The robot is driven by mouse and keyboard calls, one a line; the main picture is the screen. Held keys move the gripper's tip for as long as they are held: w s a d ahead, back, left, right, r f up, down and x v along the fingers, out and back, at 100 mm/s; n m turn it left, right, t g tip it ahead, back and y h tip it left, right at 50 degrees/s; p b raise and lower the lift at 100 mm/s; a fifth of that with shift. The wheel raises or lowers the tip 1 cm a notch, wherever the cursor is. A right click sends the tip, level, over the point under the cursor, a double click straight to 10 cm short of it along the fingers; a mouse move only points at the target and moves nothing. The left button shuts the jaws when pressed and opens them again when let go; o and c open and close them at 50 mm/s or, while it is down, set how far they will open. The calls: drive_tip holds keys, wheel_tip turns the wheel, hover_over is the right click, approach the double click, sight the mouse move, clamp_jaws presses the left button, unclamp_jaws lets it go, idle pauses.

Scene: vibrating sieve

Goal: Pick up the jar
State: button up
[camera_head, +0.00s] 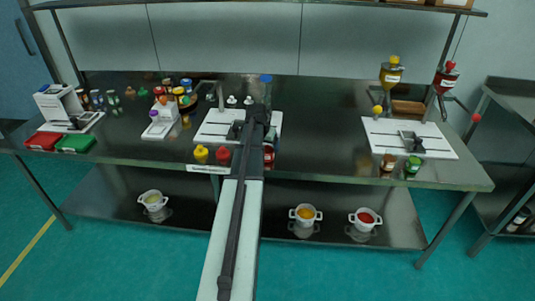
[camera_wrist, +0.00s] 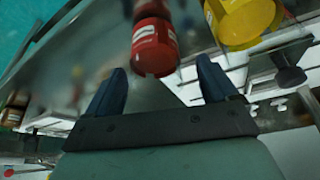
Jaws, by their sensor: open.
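Several small jars are in view, and which one is "the jar" cannot be told. In the wrist view, my gripper (camera_wrist: 162,82) is open, and a red jar (camera_wrist: 153,45) with a pale label shows just beyond the fingertips, roughly between them. No grip on it is visible. A yellow jar (camera_wrist: 245,20) is to its right. In the head view, a yellow jar (camera_head: 201,153) and a red jar (camera_head: 224,154) stand at the table's front edge, left of my arm. Another red item (camera_head: 268,155) shows just right of my arm. My fingers are hidden there.
A brown jar (camera_head: 388,162) and a green jar (camera_head: 414,164) stand before the right white board (camera_head: 384,136). Another white board (camera_head: 214,125) lies behind my arm. White pots, including an orange-filled one (camera_head: 305,213), sit on the lower shelf. The table between the boards is clear.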

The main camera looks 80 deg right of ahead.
drive_tip(key=shift+a+x, duration=0.1)
drive_tip(key=shift+x, duration=0.85)
drive_tip(key=shift+a+x, duration=0.15)
drive_tip(key=shift+x, duration=0.75)
drive_tip(key=shift+s+f, duration=0.1)
drive_tip(key=shift+s, duration=0.05)
drive_tip(key=shift+c, duration=0.2)
drive_tip(key=c, duration=1)
